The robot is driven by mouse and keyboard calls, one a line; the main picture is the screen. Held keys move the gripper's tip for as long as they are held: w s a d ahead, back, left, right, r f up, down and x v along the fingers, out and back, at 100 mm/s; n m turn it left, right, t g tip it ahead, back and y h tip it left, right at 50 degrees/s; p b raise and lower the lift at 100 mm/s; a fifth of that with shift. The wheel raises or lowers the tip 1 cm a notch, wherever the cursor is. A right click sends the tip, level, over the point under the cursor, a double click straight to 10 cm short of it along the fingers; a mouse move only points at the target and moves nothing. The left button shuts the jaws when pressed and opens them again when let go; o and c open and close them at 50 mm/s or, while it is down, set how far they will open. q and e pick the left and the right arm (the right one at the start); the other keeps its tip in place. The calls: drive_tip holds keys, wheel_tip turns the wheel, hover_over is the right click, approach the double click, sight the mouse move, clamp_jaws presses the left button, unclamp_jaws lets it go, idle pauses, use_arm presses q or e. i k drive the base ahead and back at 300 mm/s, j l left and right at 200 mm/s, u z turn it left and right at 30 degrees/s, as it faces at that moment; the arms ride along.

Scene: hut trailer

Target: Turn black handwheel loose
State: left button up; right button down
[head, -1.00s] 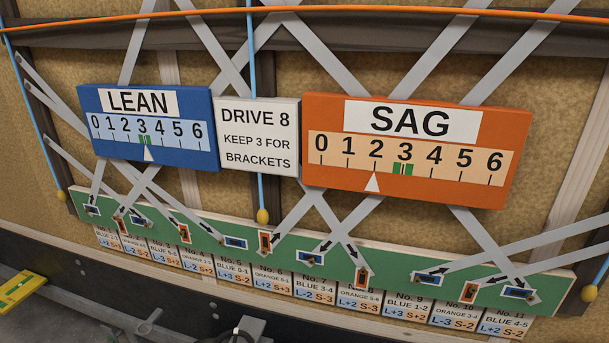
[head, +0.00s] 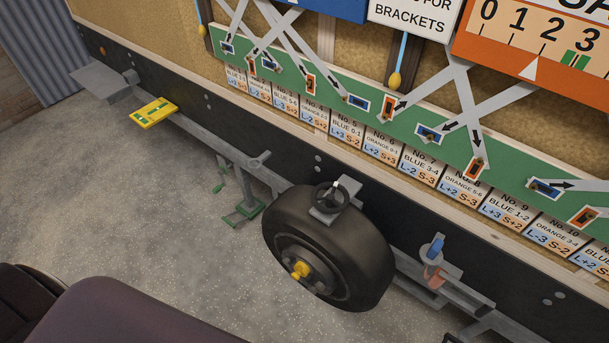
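A small black handwheel (head: 331,195) sits on a grey bracket just above the top of the tyre, against the trailer's dark lower rail. It has a pale mark or knob near its rim. Whether it is tight or loose cannot be told. Neither of my grippers shows in the head view. Dark rounded shapes at the bottom left look like parts of my own body.
The black tyre (head: 328,248) with a yellow hub stands below the handwheel. A blue-handled fitting (head: 434,250) is to its right. Green-footed parts (head: 242,212) and a yellow level plate (head: 154,112) are to its left. Grey floor (head: 130,200) is open in front.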

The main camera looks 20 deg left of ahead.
sight(329, 199)
drive_tip(key=u, duration=0.4)
drive_tip(key=j+z, duration=0.15)
drive_tip(key=z, duration=0.15)
drive_tip(key=i+j+z, duration=0.1)
drive_tip(key=z, duration=0.25)
drive_tip(key=i+j+z, duration=0.25)
drive_tip(key=j, duration=1.1)
drive_tip(key=j+z, duration=0.25)
drive_tip(key=j, duration=2.05)
drive_tip(key=l, duration=0.35)
drive_tip(key=i+l, duration=0.15)
drive_tip(key=l, duration=0.2)
